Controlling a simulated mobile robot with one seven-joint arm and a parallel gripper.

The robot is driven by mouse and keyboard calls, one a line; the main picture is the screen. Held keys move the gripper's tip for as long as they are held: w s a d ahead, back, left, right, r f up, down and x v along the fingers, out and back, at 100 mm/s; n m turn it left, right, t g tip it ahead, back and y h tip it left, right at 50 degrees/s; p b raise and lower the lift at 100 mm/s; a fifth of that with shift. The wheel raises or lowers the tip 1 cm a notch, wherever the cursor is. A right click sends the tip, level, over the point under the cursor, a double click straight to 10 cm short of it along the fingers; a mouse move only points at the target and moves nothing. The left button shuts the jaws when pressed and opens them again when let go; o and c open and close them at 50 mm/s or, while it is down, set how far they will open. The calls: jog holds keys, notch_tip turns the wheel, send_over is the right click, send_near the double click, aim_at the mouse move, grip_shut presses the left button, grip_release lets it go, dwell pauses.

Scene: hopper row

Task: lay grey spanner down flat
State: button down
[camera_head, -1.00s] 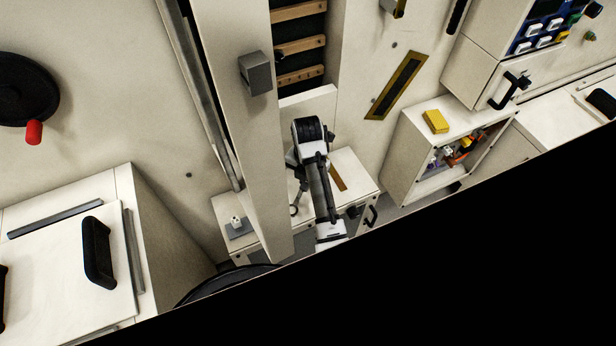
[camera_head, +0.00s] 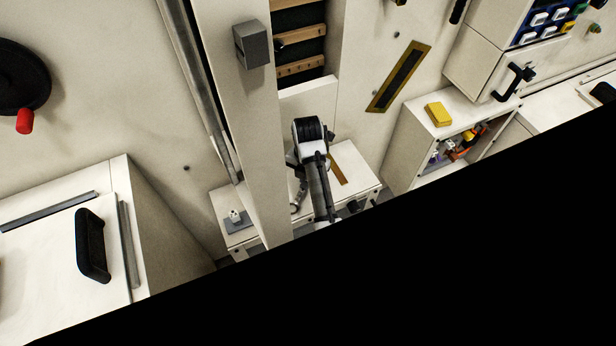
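My arm reaches down over a low white table (camera_head: 355,165) in the middle of the view. A slim grey piece with a ring-like lower end, which looks like the grey spanner (camera_head: 299,196), shows just left of my forearm, tilted, over the table. Its upper end meets the dark parts of my gripper (camera_head: 300,176). The fingers are small and mostly hidden by my arm, so I cannot see whether they are shut on it. I cannot tell whether the spanner touches the table top.
A grey plate (camera_head: 238,225) with a small white piece lies at the table's left end. A brown strip (camera_head: 338,170) lies right of my arm. A white cabinet (camera_head: 400,140) bearing a yellow block (camera_head: 438,114) stands to the right. Black covers the lower right.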

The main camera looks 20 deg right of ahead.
jog(key=shift+f, duration=0.3)
jog(key=c, duration=1.1)
grip_release()
jog(key=shift+c, duration=0.2)
notch_tip(320, 180, up, 14)
jog(key=p, duration=0.7)
jog(key=shift+f, duration=0.1)
